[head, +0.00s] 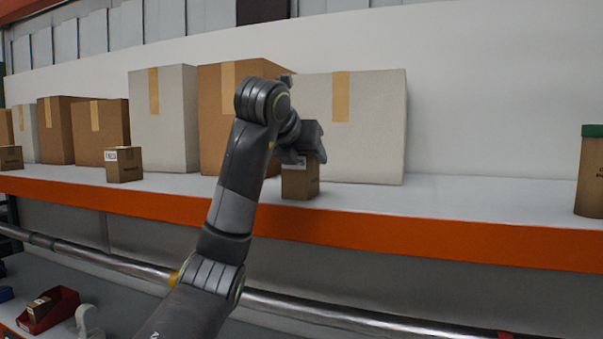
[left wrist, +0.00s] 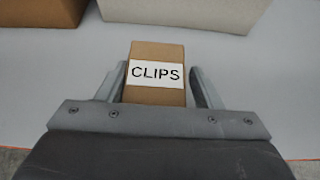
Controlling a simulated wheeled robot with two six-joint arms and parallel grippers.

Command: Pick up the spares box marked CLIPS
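The spares box marked CLIPS (left wrist: 156,94) is a small brown carton with a white label, standing upright on the shelf. In the head view the small box (head: 300,184) under my gripper sits near the shelf's front edge, its top partly hidden by the fingers. My left gripper (head: 300,157) reaches it from above. In the left wrist view my left gripper's fingers (left wrist: 157,86) stand on either side of the box, open, with a narrow gap showing at the right finger. My right gripper is not in view.
Large cartons, such as a grey one (head: 375,130) and a brown one (head: 222,125), stand close behind. Another small box (head: 124,164) sits to the left on the orange-edged shelf (head: 430,235). The shelf is clear to the right up to a green-topped brown container (head: 590,180).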

